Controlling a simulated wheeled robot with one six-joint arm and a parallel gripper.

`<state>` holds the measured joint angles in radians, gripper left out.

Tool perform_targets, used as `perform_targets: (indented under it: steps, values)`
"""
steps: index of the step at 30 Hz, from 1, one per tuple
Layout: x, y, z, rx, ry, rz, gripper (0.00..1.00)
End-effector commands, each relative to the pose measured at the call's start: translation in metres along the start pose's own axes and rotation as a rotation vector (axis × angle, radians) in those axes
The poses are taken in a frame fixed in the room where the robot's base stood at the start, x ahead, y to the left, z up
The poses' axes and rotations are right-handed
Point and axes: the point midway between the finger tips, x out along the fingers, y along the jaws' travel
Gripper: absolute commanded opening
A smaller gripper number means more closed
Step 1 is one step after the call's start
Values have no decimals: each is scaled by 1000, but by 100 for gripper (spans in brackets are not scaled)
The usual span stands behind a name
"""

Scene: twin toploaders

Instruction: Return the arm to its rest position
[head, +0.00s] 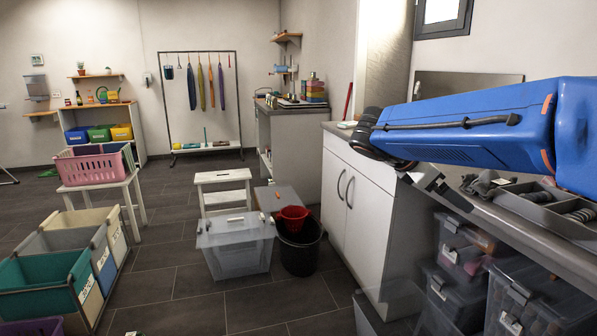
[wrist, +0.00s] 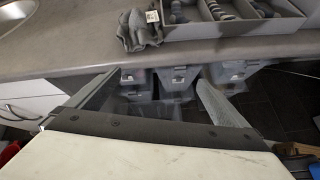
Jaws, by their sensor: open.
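My blue arm (head: 470,130) reaches in from the right side of the head view, above the grey counter. My gripper (head: 436,187) shows only in part below the arm, near the counter's front edge. In the wrist view my gripper (wrist: 158,86) has its two fingers spread wide apart. Nothing is between the fingers; behind them are the counter edge and clear storage boxes below.
The counter (wrist: 70,55) carries a grey divided tray (wrist: 235,28) and a crumpled grey cloth or glove (wrist: 138,32). Clear lidded boxes (head: 470,255) are stacked beneath. A white cabinet (head: 345,200) stands left of them. Floor (head: 180,285) is open before a clear bin (head: 236,250).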

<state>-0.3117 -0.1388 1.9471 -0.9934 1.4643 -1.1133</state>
Motion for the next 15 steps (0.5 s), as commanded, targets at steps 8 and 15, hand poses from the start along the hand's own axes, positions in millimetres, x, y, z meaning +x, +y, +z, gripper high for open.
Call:
perform_targets:
  steps: [8, 15]
  values:
    - [19, -78, -23, 302, 203, -61, 98]
    - [25, -160, -65, 692, 427, -179, 98]
